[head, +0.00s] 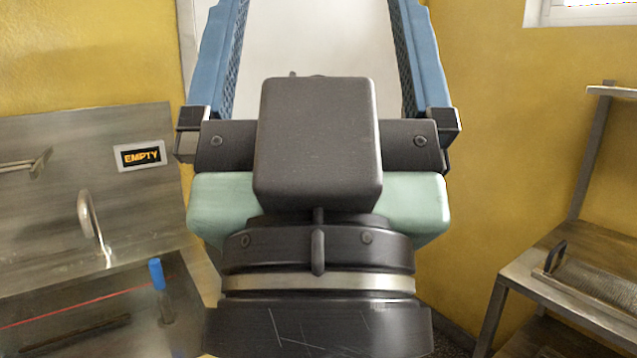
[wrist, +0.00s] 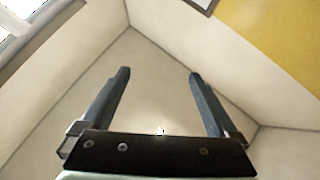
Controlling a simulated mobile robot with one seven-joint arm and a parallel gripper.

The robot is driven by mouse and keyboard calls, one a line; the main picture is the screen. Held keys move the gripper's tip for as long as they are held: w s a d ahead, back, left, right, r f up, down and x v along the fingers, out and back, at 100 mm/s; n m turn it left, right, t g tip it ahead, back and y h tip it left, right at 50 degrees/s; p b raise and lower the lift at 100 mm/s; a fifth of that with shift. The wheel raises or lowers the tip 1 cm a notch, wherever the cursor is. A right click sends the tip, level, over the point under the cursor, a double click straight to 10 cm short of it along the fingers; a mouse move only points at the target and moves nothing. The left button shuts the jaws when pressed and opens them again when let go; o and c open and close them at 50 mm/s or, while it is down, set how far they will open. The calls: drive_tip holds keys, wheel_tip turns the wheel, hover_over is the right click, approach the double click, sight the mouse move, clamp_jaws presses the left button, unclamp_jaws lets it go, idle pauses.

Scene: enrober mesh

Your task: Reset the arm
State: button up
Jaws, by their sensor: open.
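My gripper (head: 318,45) is raised close in front of the head camera and fills the middle of that view. Its two blue fingers point up and stand wide apart, with nothing between them. In the wrist view my gripper (wrist: 158,85) also shows both fingers apart and empty, pointing at bare pale wall or ceiling surfaces. My gripper touches nothing that I can see.
A steel sink (head: 60,285) with a tap (head: 92,225), a blue-topped upright piece (head: 157,275) and an "EMPTY" sign (head: 140,155) is at left. At right a metal rack (head: 515,285) holds a mesh tray (head: 590,280). Yellow walls stand behind.

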wheel_tip(320, 180, up, 16)
drive_tip(key=p, duration=1.3)
drive_tip(key=shift+f, duration=0.25)
